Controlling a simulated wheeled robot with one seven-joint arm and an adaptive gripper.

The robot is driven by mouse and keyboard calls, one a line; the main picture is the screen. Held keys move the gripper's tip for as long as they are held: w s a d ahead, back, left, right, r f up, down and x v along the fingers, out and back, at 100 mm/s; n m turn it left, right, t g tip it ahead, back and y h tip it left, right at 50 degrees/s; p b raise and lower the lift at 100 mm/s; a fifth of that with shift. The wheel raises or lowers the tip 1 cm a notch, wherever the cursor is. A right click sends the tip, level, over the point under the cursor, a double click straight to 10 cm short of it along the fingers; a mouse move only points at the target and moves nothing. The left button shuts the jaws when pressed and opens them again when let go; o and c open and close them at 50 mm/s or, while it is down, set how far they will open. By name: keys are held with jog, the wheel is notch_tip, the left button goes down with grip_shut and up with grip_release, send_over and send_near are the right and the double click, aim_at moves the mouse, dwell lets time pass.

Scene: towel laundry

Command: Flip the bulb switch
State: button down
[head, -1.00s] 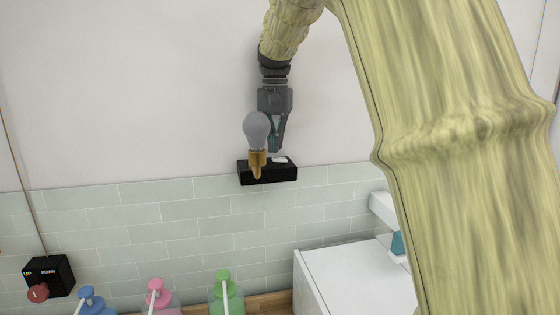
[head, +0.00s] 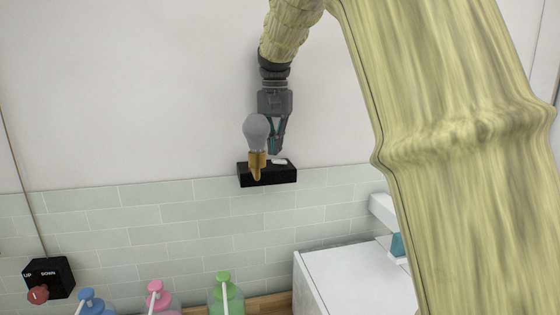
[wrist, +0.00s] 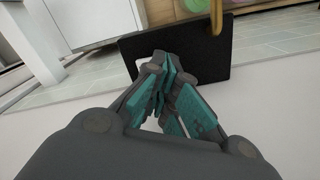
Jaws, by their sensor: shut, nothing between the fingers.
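The bulb switch box (head: 267,177) is a black block mounted on the wall, with a grey, unlit bulb (head: 256,131) in a brass holder at its front. A small white switch (head: 279,162) sits on top of the box, right of the bulb. My gripper (head: 274,152) is shut and empty and points down just above the white switch. I cannot tell whether the tips touch it. In the wrist view the shut fingers (wrist: 162,70) lie in front of the black box (wrist: 213,60) and hide most of the switch; a bit of its white shows left of the tips.
A black box with a red knob (head: 37,294), marked UP and DOWN, is at the lower left. Blue, pink and green pump bottles (head: 226,290) stand along the bottom. A white cabinet (head: 350,275) is at the lower right. The wall around the switch is clear.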

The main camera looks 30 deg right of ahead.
aim_at(275, 160)
jog(key=shift+s+f+b, duration=0.1)
jog(key=shift+f+b, duration=0.2)
jog(key=shift+f, duration=0.95)
dwell(1.5)
jog(key=shift+r, duration=0.1)
jog(key=shift+r+p, duration=0.5)
jog(key=shift+r, duration=0.2)
jog(key=shift+r+p, duration=0.35)
jog(key=shift+r, duration=2.4)
